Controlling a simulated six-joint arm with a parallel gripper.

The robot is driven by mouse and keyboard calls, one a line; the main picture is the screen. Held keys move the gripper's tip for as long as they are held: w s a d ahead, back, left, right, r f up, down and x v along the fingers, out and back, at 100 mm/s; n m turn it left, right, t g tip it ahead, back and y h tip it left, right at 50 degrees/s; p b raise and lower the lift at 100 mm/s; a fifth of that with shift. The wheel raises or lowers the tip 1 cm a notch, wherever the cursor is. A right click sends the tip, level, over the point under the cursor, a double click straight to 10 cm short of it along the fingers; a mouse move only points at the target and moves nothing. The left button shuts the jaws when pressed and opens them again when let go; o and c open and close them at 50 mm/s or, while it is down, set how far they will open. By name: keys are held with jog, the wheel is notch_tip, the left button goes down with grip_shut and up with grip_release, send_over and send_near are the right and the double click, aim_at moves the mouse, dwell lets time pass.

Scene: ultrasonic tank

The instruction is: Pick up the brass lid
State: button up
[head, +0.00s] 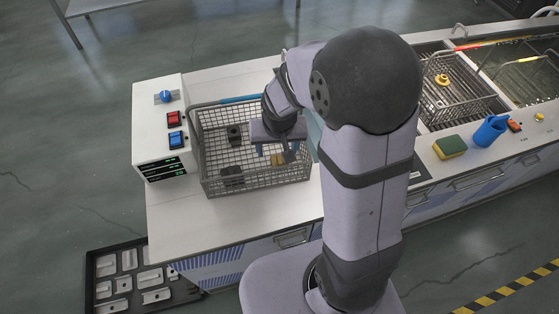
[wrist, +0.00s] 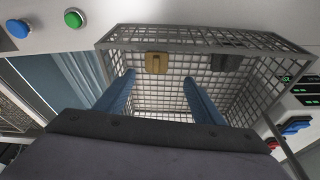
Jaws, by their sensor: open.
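A small brass-coloured piece (head: 278,159) lies in the wire basket (head: 203,163) on the counter, near its front right side. In the wrist view the brass piece (wrist: 156,63) looks blocky, with a small mark on its face, and sits just beyond my fingertips, between their lines. My gripper (head: 275,153) is over the basket with its blue fingers pointing down. In the wrist view my gripper (wrist: 158,80) is open, with nothing between the fingers. Another yellow brass-coloured round piece (head: 442,80) sits in the tank at the right; I cannot tell which is the lid.
Dark blocks (head: 234,134) (head: 231,175) also lie in the basket, whose mesh walls surround the fingers. A control box (head: 160,140) stands to the left. The front left counter is clear.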

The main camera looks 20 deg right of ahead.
aim_at(280, 159)
jog(key=shift+x, duration=1.05)
jog(key=shift+d+f+p, duration=0.25)
jog(key=shift+f+p, duration=0.25)
jog(key=shift+f, duration=0.05)
jog(key=shift+x, duration=2)
jog(key=shift+d, duration=0.2)
jog(key=c, duration=1.4)
jog(key=shift+r, duration=5.05)
